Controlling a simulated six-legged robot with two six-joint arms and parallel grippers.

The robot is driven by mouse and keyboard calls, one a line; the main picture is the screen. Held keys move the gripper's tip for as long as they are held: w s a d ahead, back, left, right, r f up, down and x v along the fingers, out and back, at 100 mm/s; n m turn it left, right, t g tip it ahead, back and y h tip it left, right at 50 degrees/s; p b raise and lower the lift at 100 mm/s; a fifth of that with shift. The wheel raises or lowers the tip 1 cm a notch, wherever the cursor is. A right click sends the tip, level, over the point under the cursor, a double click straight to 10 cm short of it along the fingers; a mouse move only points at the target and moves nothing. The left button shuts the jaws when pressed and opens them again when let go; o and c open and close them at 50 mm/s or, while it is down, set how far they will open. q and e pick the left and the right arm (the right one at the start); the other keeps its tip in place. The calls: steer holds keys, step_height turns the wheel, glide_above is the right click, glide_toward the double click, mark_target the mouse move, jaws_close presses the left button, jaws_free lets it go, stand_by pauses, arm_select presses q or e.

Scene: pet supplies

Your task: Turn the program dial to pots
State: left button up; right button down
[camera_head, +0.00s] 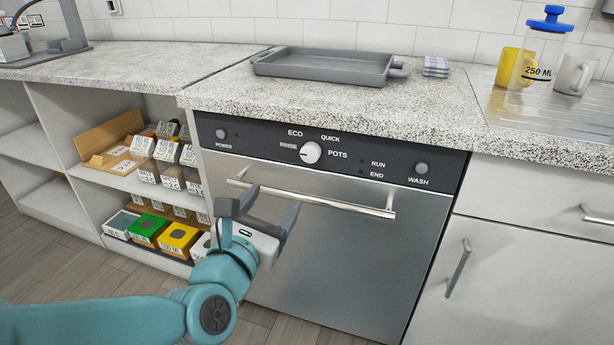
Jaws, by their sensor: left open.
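The round white program dial (310,152) sits on the dark control panel (262,149) of a dishwasher. The labels RINSE, ECO, QUICK and POTS run around it from left to right, with POTS just to its right. The dial's pointer is too small to read. My left gripper (265,204) is open and empty, with its two dark fingers apart. It is below and left of the dial in the picture, in front of the steel door handle (315,199), and hides part of the handle and door. It is not on the dial. My right gripper is not in view.
A POWER button (221,133) and a WASH button (421,167) flank the panel. Open shelves with boxes are at left; drawers are at right.

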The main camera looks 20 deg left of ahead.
mark_target(309, 156)
arm_select(q)
steer(key=w, duration=1.1)
steer(key=w+b, duration=0.1)
steer(key=w, duration=0.4)
steer(key=shift+w+d+f, duration=0.2)
steer(key=shift+d+f, duration=0.05)
steer(key=shift+d, duration=0.1)
steer(key=c, duration=1.1)
